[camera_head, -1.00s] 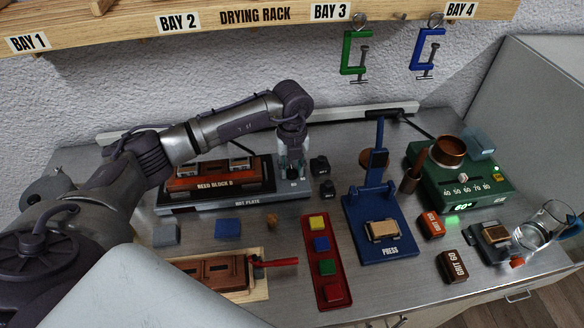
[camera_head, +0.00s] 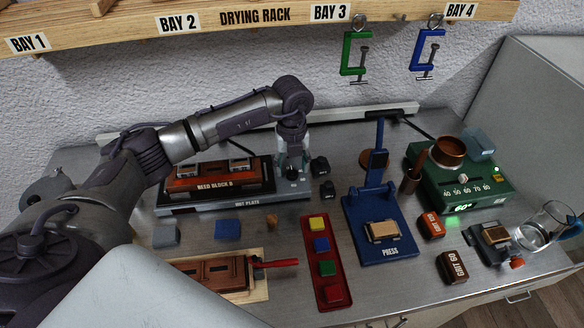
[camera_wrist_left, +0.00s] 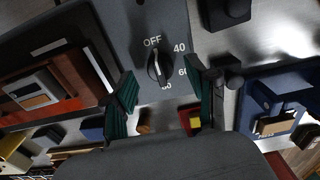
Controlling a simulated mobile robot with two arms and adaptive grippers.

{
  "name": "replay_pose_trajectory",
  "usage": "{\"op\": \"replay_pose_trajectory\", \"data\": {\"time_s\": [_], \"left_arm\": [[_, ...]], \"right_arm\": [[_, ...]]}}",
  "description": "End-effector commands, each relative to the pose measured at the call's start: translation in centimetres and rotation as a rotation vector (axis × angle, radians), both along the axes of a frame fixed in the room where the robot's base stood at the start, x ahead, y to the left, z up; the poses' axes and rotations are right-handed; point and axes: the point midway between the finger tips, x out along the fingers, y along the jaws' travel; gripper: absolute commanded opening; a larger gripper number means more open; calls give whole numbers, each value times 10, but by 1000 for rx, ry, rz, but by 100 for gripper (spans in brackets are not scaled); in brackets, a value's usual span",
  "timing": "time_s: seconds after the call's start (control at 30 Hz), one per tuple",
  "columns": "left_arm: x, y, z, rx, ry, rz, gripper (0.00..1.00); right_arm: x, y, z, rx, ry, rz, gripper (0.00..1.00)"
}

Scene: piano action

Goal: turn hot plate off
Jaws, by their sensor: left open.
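The hot plate (camera_head: 215,207) stands at the back left with its control knob (camera_head: 292,173) at its right end. In the left wrist view the dark knob (camera_wrist_left: 158,66) sits on a grey panel marked OFF, 40, 60 and 80. Its long grip runs roughly between OFF and the lowest number, with a light streak near the OFF end. My left gripper (camera_head: 291,158) is above the knob, pointing down. In the wrist view its green-padded fingers (camera_wrist_left: 164,98) are apart, one on each side of the knob, with no visible contact. My right gripper is out of view.
A clamped block labelled NEED BLOCK B (camera_head: 215,183) rests on the hot plate. The blue press (camera_head: 380,225), red tray (camera_head: 322,265) and green heater unit (camera_head: 460,180) are farther right.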

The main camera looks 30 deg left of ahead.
Motion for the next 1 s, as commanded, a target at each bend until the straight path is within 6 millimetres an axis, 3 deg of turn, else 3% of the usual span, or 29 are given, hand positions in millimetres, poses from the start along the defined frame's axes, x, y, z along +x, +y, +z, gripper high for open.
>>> {"op": "replay_pose_trajectory", "data": {"time_s": [0.3, 0.5, 0.67, 1.0], "left_arm": [[1, 0, 68, 0, -6, -1, 58], [1, 0, 98, -1, -5, 0, 58], [1, 0, 108, -1, -3, 1, 58], [0, 0, 109, -1, -2, 1, 58]], "right_arm": [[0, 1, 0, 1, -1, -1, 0], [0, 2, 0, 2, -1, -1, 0], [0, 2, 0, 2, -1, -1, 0], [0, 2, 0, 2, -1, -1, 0]]}}
